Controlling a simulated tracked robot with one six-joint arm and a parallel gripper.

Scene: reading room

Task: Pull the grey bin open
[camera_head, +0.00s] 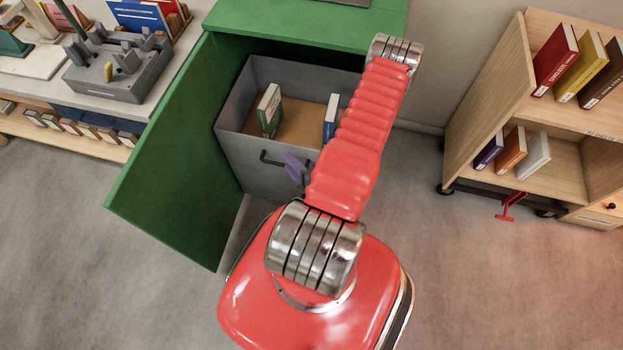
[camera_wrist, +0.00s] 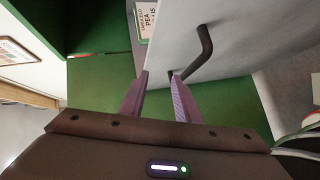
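The grey bin (camera_head: 245,170) sits in the green cabinet (camera_head: 300,22). Its open top shows below the cabinet's top edge, with a green book (camera_head: 269,112) and a blue-and-white book (camera_head: 330,120) inside. A dark bar handle (camera_head: 272,161) is on its front. My gripper (camera_head: 295,168) is at the handle's right part, mostly hidden by my red arm. In the wrist view my gripper (camera_wrist: 158,78) has its two purple fingers apart. The dark handle (camera_wrist: 205,45) has one end near the right fingertip; I cannot tell whether they touch. The grey bin front (camera_wrist: 245,40) lies beyond.
The green cabinet door (camera_head: 170,160) stands open at the left. A desk with a grey organizer (camera_head: 118,65) is further left. A wooden book cart (camera_head: 490,100) with several books stands at the right. The grey floor between cabinet and cart is clear.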

